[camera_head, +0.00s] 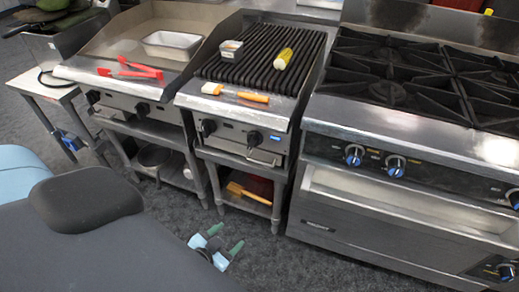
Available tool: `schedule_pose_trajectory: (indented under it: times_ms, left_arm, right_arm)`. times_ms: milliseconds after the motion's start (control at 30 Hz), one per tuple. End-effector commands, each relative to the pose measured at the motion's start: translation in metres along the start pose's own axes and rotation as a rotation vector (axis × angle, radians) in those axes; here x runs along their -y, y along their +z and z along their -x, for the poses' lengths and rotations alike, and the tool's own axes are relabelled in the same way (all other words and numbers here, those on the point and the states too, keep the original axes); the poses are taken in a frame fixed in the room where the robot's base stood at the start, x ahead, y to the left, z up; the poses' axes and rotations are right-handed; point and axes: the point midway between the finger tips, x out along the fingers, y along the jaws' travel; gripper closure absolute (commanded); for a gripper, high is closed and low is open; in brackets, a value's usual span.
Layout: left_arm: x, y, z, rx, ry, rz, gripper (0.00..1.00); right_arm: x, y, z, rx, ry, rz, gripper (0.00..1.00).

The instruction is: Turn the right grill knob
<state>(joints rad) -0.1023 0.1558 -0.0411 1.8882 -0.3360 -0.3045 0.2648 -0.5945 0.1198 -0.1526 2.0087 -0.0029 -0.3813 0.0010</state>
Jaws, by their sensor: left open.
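The grill (240,112) with dark ridged bars stands in the middle of the camera_head view. Its front panel has two black knobs. The right grill knob (254,139) is next to a small blue display, and the left grill knob (208,127) is further left. My left gripper (227,238) is low in front of the grill, over the floor, well below and apart from the knobs. Its two green-tipped fingers are spread and hold nothing. My right gripper is out of view.
A griddle (128,98) with red tongs (130,68) stands left of the grill. A range (405,128) with blue-ringed knobs stands right. A corn cob (283,59), small dish (231,48) and brush (252,97) are on the grill. The carpet (270,252) in front is clear.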

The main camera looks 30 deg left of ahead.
Motion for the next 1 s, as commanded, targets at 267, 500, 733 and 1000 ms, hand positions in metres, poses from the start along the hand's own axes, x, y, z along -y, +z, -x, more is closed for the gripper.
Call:
schedule_pose_trajectory:
  times_ms: [267,500,733,1000]
  left_arm:
    - [0.071,-0.079,-0.106,-0.265,-0.193,-0.049,0.38]
    - [0.112,-0.141,-0.136,-0.413,-0.294,-0.059,0.38]
    - [0.121,-0.156,-0.139,-0.446,-0.316,-0.060,0.38]
    - [0.125,-0.164,-0.152,-0.446,-0.315,-0.060,0.38]
  right_arm:
    - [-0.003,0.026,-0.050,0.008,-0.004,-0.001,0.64]
    - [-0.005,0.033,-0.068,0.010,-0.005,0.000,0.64]
    - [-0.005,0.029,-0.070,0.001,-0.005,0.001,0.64]
    - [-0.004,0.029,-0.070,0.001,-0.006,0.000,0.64]
